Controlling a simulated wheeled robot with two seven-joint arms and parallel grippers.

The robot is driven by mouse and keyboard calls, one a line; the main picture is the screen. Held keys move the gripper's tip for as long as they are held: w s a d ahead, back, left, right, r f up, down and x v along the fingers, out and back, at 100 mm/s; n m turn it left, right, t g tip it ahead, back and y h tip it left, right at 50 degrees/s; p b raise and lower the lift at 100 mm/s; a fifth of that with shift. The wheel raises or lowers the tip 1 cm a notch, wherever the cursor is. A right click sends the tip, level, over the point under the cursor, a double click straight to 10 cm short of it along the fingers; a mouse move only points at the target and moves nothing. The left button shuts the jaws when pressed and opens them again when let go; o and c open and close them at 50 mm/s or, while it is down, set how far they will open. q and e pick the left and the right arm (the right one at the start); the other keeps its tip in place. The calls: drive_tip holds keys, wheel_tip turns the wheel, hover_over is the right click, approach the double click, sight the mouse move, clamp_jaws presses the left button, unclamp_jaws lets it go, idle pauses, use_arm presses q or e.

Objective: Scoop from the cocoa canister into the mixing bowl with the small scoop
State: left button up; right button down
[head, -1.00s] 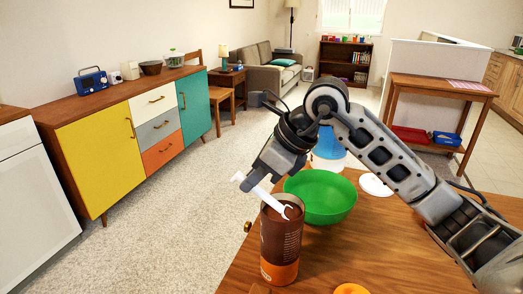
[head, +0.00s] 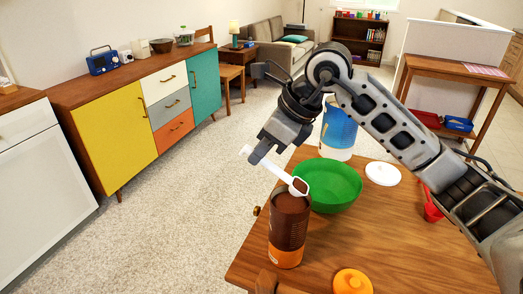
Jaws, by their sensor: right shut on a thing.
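The brown cocoa canister (head: 287,235), with an orange band at its base, stands upright and open near the table's front left. The green mixing bowl (head: 335,187) is just behind it and to the right. My right gripper (head: 258,153) is shut on the handle of the small white scoop (head: 272,172), left of and above the canister. The scoop slants down to the right, its cup at the canister's mouth, seemingly just above the rim. Brown shows in the cup, but I cannot tell how full it is. The bowl's floor is largely hidden. My left gripper is out of view.
An orange lid (head: 352,282) lies right of the canister. A blue and white canister (head: 338,131) stands behind the bowl, with a white lid (head: 383,173) to its right. A red scoop (head: 432,209) lies farther right, by my right arm. The wooden table (head: 395,245) is bare at front right.

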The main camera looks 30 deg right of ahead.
drive_tip(key=shift+r+p, duration=0.45)
drive_tip(key=shift+r, duration=0.15)
drive_tip(key=shift+w+a+r+g+p, duration=0.2)
drive_tip(key=shift+g+p, duration=0.1)
drive_tip(key=shift+p, duration=0.5)
drive_tip(key=g+h+p, duration=0.1)
drive_tip(key=p, duration=0.2)
drive_tip(key=shift+w+a+h+p, duration=0.3)
drive_tip(key=shift+w+a+h, duration=0.1)
drive_tip(key=shift+w+a+f+g+h, duration=0.4)
drive_tip(key=shift+g+h, duration=0.1)
drive_tip(key=shift+g, duration=0.2)
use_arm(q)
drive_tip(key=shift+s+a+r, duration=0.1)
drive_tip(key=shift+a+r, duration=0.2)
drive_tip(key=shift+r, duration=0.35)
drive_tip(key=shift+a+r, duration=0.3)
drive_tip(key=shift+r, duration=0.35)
use_arm(e)
drive_tip(key=shift+w+a+g+h, duration=0.25)
drive_tip(key=shift+w+g+h, duration=0.05)
drive_tip(key=shift+g+h, duration=0.3)
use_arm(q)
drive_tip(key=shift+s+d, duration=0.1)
